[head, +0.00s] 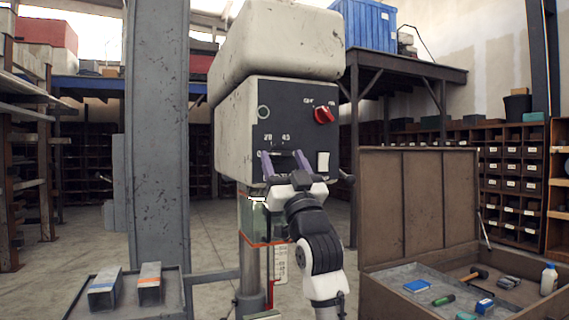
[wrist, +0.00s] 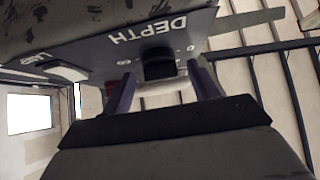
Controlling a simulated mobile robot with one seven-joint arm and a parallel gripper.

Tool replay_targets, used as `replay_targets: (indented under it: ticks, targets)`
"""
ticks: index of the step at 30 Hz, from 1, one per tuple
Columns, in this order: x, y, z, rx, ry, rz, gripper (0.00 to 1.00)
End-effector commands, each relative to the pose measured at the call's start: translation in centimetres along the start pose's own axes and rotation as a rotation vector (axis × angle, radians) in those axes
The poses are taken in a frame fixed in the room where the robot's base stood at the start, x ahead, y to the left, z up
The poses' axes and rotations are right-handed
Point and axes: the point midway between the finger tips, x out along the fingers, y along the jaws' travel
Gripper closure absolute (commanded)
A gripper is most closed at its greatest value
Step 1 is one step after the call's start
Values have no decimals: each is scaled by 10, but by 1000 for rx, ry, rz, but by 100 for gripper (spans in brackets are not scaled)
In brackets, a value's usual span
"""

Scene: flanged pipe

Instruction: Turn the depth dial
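The depth dial (wrist: 158,64) is a dark knob on the dark control panel (wrist: 100,50), beside the word DEPTH in the wrist view. My gripper (wrist: 161,72) has two purple fingers spread apart, one on each side of the dial. The frames do not show clearly whether either finger touches it. In the head view my gripper (head: 285,163) is at the lower part of the machine's front panel (head: 285,98), fingers pointing at it. The dial is mostly hidden there by the fingers and wrist.
A red knob (head: 323,115) sits higher on the panel, and a white switch (head: 323,161) is right of my gripper. A grey pillar (head: 158,130) stands left. An open brown case (head: 418,205) with tools is at right, and a tray (head: 85,300) with metal tubes at lower left.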

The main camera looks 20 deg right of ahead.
Motion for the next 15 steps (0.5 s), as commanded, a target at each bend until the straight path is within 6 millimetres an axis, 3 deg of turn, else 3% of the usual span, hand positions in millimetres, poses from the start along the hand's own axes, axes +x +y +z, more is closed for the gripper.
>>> replay_targets:
  ticks: [8,15]
  targets:
    - [-3,0,0,1,1,0,40]
    - [-40,1,3,2,1,2,40]
